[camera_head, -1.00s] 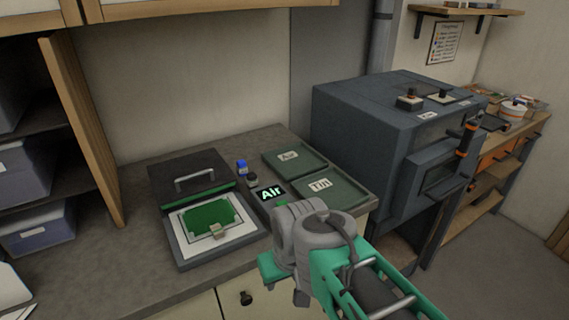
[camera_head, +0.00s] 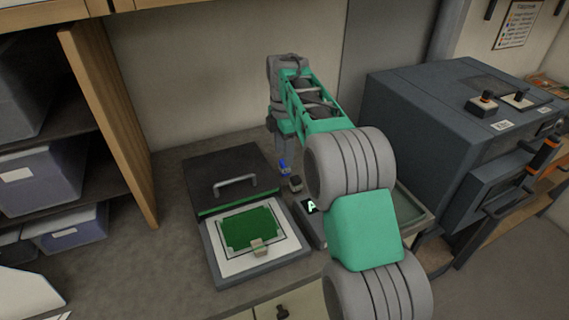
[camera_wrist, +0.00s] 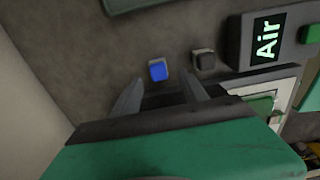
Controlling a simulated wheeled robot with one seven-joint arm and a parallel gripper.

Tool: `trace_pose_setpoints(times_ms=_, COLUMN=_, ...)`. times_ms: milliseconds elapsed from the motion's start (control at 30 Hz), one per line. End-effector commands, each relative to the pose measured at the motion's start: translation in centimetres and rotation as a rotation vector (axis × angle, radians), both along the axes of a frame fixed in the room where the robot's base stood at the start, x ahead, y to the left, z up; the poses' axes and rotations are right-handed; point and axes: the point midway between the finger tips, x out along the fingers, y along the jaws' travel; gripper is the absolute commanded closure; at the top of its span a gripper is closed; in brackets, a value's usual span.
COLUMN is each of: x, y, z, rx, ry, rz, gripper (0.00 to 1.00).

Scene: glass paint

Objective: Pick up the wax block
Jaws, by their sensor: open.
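Three small blocks are in view, and I cannot tell for sure which is the wax block. A blue block (camera_head: 284,169) and a dark grey block (camera_head: 295,184) sit side by side on the grey counter. A beige block (camera_head: 259,247) sits at the front edge of the green panel in the open case. My gripper (camera_head: 285,158) is above the counter, close by the blue block. In the wrist view my gripper (camera_wrist: 162,88) is open and empty. The blue block (camera_wrist: 158,70) shows just past the fingertips, apart from them, with the dark block (camera_wrist: 204,60) to its right.
The open case (camera_head: 262,275) lies left of the blocks, its lid (camera_head: 230,165) with a handle behind. A dark kiln-like box (camera_head: 440,140) stands at right. The counter left of the case is clear.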

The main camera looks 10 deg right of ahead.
Motion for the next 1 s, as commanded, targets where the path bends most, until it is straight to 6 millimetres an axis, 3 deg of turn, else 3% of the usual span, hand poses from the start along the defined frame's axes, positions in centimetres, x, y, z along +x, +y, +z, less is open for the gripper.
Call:
trace_pose_setpoints(times_ms=267, x=0.1, y=-0.4, z=-4.3, rx=0.000, ry=0.001, rz=-0.001, gripper=0.49)
trace_pose_setpoints(times_ms=500, x=0.1, y=-0.5, z=-4.8, rx=-0.001, ry=-0.001, rz=-0.004, gripper=0.49)
trace_pose_setpoints(times_ms=1000, x=0.1, y=-0.6, z=-4.7, rx=-0.001, ry=-0.001, rz=-0.006, gripper=0.90)
